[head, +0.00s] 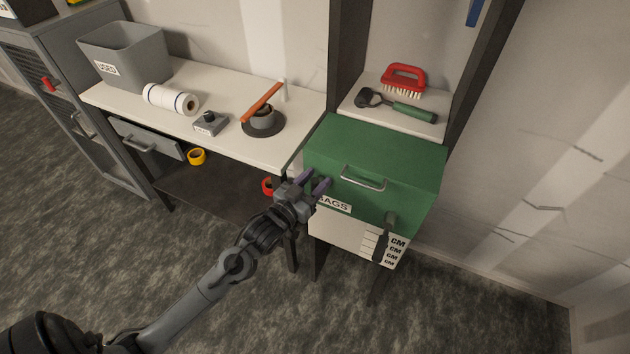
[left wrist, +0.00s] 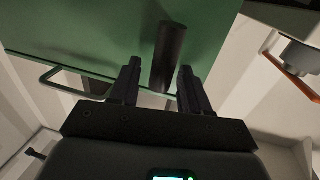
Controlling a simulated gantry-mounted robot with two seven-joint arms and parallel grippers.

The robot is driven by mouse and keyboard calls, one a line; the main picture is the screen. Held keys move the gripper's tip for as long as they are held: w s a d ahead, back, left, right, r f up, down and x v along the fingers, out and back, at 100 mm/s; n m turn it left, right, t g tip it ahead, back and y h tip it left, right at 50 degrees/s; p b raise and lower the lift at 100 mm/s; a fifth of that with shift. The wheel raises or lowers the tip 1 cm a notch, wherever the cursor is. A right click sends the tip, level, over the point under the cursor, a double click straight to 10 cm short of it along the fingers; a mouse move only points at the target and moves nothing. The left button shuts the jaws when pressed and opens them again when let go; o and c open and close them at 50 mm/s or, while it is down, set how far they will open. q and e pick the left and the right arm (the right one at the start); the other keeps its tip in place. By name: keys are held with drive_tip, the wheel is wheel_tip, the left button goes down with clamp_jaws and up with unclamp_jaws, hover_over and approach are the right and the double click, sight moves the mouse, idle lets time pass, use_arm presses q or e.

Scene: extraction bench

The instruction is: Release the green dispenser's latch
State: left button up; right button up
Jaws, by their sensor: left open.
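The green dispenser (head: 400,158) stands right of the bench, with a silver bar handle (head: 363,180) and a "BAGS" label (head: 335,204) on its front. A dark grey lever (head: 390,222) hangs at its right front. My left gripper (head: 313,184) is open at the dispenser's left front edge. In the left wrist view, a dark rounded bar (left wrist: 168,50) on the green face lies between and beyond the open fingers (left wrist: 159,70); I cannot tell whether they touch it. My gripper hides this bar in the head view. My right gripper is not in view.
The bench (head: 225,142) to the left holds a grey bin (head: 125,58), a paper roll (head: 170,99) and an orange-handled tool (head: 262,103). A red brush (head: 403,78) and a green-handled tool (head: 400,107) lie on the shelf behind. The floor in front is clear.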

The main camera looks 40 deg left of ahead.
use_arm(q)
drive_tip(key=shift+w, duration=0.1)
drive_tip(key=shift+c, duration=0.4)
clamp_jaws()
